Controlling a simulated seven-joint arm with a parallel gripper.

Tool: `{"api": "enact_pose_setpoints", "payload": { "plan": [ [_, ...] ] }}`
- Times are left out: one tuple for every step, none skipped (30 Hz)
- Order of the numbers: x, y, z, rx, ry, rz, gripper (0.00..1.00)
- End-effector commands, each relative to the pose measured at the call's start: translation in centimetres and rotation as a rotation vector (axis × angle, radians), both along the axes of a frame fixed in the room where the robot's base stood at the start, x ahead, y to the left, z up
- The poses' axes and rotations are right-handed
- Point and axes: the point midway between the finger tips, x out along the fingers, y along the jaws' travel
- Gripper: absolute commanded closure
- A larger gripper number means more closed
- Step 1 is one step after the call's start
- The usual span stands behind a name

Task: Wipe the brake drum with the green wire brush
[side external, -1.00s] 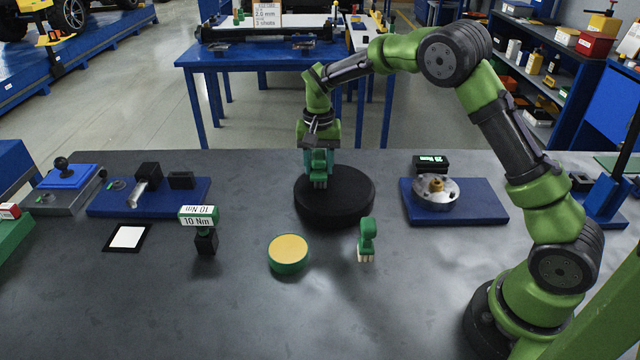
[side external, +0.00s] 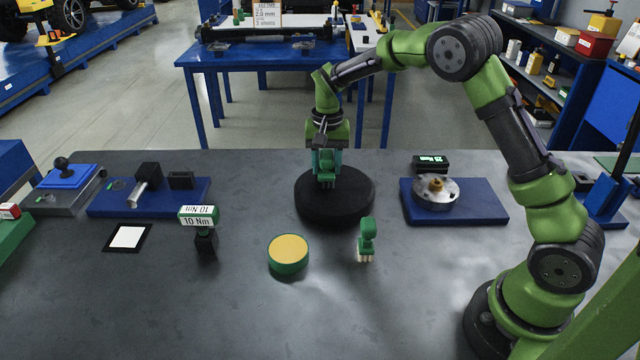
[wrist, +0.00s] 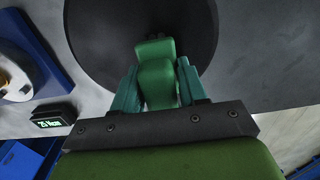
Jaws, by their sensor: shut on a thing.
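The brake drum (side external: 345,208) is a black round disc lying flat on the grey bench, near the middle of the side view. It fills the top of the wrist view (wrist: 95,50). My gripper (side external: 327,163) is shut on a green brush (side external: 326,181), whose handle shows between the fingers in the wrist view (wrist: 157,78). The brush is upright over the drum's top, its lower end at or very close to the surface. I cannot tell whether the bristles touch.
A green tin with a yellow top (side external: 288,252) and a 10 Nm sign (side external: 200,217) stand in front and to the left. A blue plate (side external: 480,208) with a metal hub (side external: 436,193) lies right. Another blue plate (side external: 100,205) lies left. The front bench is mostly clear.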

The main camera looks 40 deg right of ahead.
Motion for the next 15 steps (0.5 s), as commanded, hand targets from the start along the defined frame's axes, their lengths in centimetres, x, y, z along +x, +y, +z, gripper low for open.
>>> {"api": "enact_pose_setpoints", "payload": {
  "plan": [
    [-0.3,-0.2,-0.3,-0.002,0.008,-0.002,0.82],
    [-0.3,-0.2,-0.3,-0.002,0.008,-0.002,0.82],
    [-0.3,-0.2,-0.3,-0.002,0.009,-0.002,0.82],
    [-0.3,-0.2,-0.4,-0.002,0.009,-0.002,0.82],
    [-0.3,-0.2,-0.4,-0.003,0.010,-0.002,0.82],
    [-0.3,-0.2,-0.4,-0.003,0.010,-0.002,0.82],
    [-0.3,-0.3,-0.4,-0.002,0.011,-0.002,0.82],
    [-0.3,-0.3,-0.4,-0.003,0.011,-0.002,0.82],
    [-0.3,-0.3,-0.2,-0.003,0.011,-0.002,0.82],
    [-0.3,-0.3,-0.1,-0.003,0.011,-0.003,0.82],
    [-0.3,-0.3,0.2,-0.003,0.010,-0.003,0.82],
    [-0.3,-0.3,0.6,-0.003,0.008,-0.002,0.82],
    [-0.3,-0.3,0.9,-0.004,0.008,-0.002,0.82],
    [-0.3,-0.2,1.2,-0.004,0.008,-0.002,0.82],
    [-0.2,-0.2,1.7,-0.003,0.007,-0.002,0.82]
  ]
}}
